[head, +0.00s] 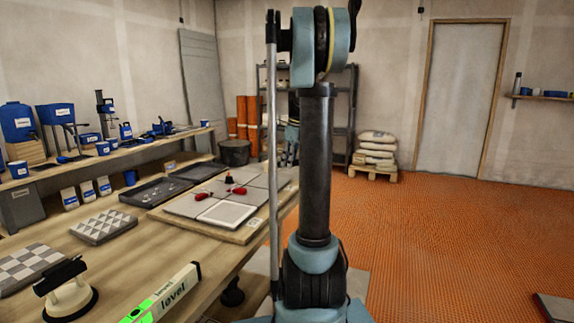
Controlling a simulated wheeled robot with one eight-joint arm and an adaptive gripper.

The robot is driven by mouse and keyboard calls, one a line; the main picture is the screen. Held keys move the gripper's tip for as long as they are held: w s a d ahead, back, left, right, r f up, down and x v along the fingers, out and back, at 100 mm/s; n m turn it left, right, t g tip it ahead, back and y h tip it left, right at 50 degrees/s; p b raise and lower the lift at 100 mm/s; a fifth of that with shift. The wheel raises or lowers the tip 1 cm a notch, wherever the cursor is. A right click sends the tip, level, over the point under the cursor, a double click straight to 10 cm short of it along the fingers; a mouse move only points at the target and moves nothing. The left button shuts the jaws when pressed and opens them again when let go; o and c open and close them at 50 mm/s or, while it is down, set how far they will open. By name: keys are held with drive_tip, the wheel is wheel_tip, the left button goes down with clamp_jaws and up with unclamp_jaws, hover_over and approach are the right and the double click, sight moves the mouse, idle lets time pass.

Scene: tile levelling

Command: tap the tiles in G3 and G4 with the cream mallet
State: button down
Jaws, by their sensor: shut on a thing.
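A board (182,219) on the workbench carries large grey tiles (190,206) and one whiter tile (226,214) at its near side. Two red pieces (202,197) lie on the tiles, and a small black-topped piece stands further back (229,178). A small marked plate (255,224) sits at the board's near right corner, too small to read. I cannot make out which tiles are G3 and G4. I cannot pick out the cream mallet. My arm stands upright across the middle of the view, and my gripper is not in view.
Patterned sample boards (104,227) and dark trays (155,191) lie beside the tile board. The orange floor (450,240) at right is mostly clear.

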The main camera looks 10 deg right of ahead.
wheel_tip(320, 180, down, 5)
drive_tip(key=shift+r, duration=2.7)
